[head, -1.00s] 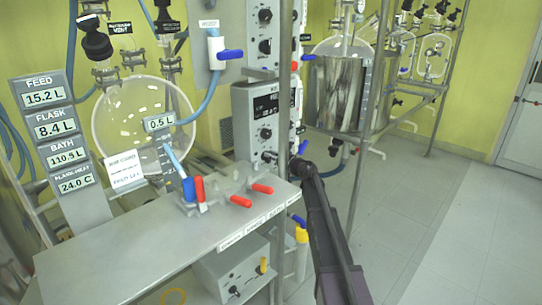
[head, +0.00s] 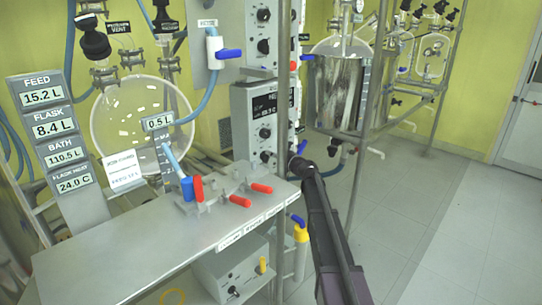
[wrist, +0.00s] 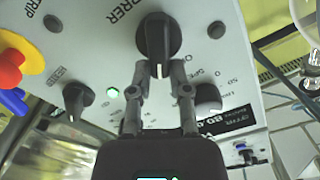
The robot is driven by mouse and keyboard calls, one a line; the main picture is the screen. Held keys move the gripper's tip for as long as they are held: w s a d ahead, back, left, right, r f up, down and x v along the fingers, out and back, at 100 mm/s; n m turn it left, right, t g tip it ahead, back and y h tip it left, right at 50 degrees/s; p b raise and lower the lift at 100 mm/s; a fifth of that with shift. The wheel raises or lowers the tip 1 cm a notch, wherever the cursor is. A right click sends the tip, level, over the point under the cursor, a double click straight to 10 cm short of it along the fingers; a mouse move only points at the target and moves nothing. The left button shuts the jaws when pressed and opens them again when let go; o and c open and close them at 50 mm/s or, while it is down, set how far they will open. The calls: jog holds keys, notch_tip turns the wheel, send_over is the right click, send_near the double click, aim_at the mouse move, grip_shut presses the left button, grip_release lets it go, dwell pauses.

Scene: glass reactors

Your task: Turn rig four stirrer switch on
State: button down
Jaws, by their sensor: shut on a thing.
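In the wrist view, a large black rotary knob (wrist: 157,35) sits on a white control panel (wrist: 95,45), with a partly hidden label beside it ending in "RER". My gripper (wrist: 158,72) has its two fingers on either side of the knob's lower end and is shut on it. The knob's white pointer line points down between the fingertips. A smaller black knob (wrist: 75,97) and a lit green lamp (wrist: 112,92) are to the left. In the head view, my arm's dark end (head: 301,166) reaches the side of the white control box (head: 262,112); the gripped knob is hidden there.
A red and yellow stop button (wrist: 12,62) is at the panel's left. A metal bench (head: 150,250) with red-handled valves (head: 238,201) stands left of my arm. A vertical post (head: 366,120) rises right of it. Open floor (head: 420,230) lies to the right.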

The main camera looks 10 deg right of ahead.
jog(key=m, duration=0.5)
jog(key=shift+w+d+f+b, duration=0.2)
jog(key=shift+w+f+b, duration=0.1)
jog(key=shift+w+f, duration=0.05)
jog(key=shift+m, duration=0.3)
jog(key=c, duration=0.6)
grip_release()
jog(key=shift+s, duration=0.2)
jog(key=v, duration=1.1)
jog(key=shift+s+d, duration=0.25)
jog(key=shift+s, duration=0.05)
jog(key=shift+s, duration=0.1)
